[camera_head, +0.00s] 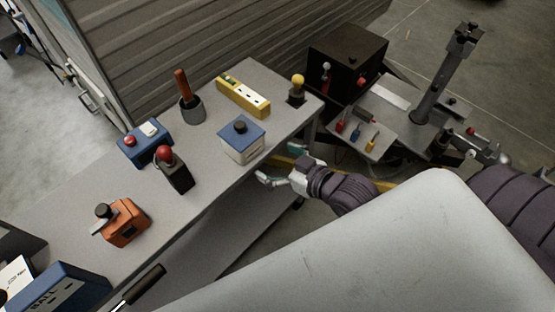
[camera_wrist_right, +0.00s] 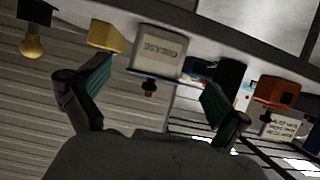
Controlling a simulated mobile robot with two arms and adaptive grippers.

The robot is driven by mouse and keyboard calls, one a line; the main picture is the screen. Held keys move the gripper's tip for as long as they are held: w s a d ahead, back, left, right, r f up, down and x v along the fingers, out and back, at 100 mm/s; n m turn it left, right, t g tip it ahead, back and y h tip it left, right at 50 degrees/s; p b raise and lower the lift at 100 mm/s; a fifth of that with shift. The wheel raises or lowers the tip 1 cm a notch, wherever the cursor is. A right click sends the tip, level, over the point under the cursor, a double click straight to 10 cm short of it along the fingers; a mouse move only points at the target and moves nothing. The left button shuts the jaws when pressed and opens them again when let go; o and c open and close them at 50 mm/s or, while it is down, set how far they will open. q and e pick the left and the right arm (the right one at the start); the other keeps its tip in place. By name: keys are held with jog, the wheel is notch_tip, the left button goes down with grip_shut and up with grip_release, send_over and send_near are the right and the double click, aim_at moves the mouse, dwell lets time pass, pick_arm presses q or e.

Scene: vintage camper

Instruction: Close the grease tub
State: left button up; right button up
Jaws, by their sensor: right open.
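The grease tub (camera_head: 242,150) is a small white box at the bench's front edge. My left gripper is not in view.
The grey bench (camera_head: 210,190) also holds a yellow level (camera_head: 242,94), a yellow-knobbed device (camera_head: 297,90), a wooden-handled tool (camera_head: 184,88), a red-knobbed black device (camera_head: 172,168), a blue box (camera_head: 144,142) and an orange box (camera_head: 124,223). Bare bench lies left of the tub.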

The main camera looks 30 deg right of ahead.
dwell(0.7)
jog(key=s+d+f+m+g+h, duration=0.1)
jog(key=s+d+f+g, duration=0.1)
jog(key=f, duration=0.8)
jog(key=s+d+f+g+h, duration=0.1)
jog(key=s+d+f, duration=0.15)
jog(key=f, duration=0.75)
jog(key=s+d+f+m+g+h, duration=0.1)
jog(key=s+d+f+g+h, duration=0.15)
jog(key=f, duration=0.75)
jog(key=s+a+f+g, duration=0.1)
jog(key=s+f+g, duration=0.2)
jog(key=s+f, duration=0.6)
jog(key=s+a+f+g, duration=0.1)
jog(key=s+f+g, duration=0.2)
jog(key=s+f, duration=0.7)
jog(key=s, duration=0.7)
jog(key=shift+a, duration=0.1)
